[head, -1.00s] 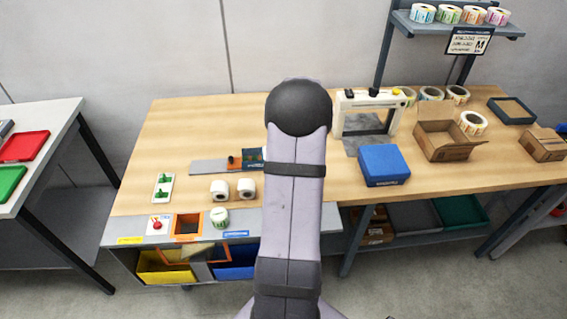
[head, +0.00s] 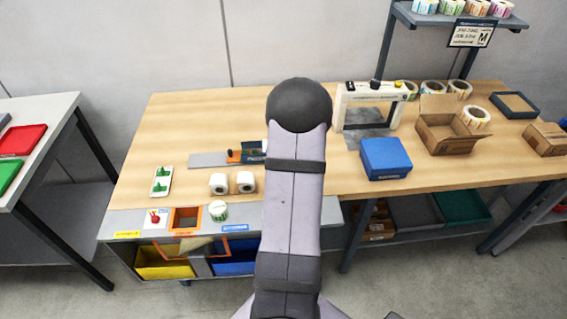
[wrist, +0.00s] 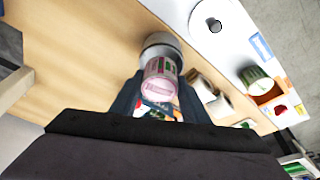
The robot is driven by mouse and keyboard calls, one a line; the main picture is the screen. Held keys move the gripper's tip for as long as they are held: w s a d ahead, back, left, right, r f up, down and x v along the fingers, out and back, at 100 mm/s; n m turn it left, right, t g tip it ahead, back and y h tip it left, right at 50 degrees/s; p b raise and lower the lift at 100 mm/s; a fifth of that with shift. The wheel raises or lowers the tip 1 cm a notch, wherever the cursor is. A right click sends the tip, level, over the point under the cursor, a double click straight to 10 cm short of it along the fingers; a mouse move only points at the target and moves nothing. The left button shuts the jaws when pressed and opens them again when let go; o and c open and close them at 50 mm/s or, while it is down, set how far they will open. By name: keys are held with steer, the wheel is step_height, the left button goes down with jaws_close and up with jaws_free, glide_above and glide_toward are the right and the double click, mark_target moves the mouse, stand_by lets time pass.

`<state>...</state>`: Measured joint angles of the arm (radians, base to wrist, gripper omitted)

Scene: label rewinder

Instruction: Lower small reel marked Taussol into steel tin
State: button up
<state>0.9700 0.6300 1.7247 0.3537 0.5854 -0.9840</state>
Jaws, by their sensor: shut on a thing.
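My gripper (wrist: 162,92) shows in the wrist view, shut on a small reel (wrist: 160,70) with a pink label; its print is too small to read. A grey round metal tin (wrist: 161,43) stands just beyond the reel, in line with it. The reel overlaps the tin's near side in the picture; I cannot tell whether it is inside the rim or above it. In the head view my own arm hides the gripper, the reel and the tin.
Two white rolls (head: 218,183) stand beside a green-labelled roll (head: 217,211) and an orange-framed opening (head: 186,219). A blue box (head: 385,158) and an open carton (head: 440,131) are to the right. The bench's back left (head: 190,120) is clear.

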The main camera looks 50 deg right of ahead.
steer(key=shift+f+b, duration=0.9)
steer(key=shift+f, duration=0.2)
steer(key=o, duration=0.8)
steer(key=shift+s+f, duration=0.1)
steer(key=shift+f, duration=0.05)
steer(key=shift+a, duration=0.1)
steer(key=b+v, duration=0.2)
steer(key=v, duration=0.5)
steer(key=shift+r, duration=0.35)
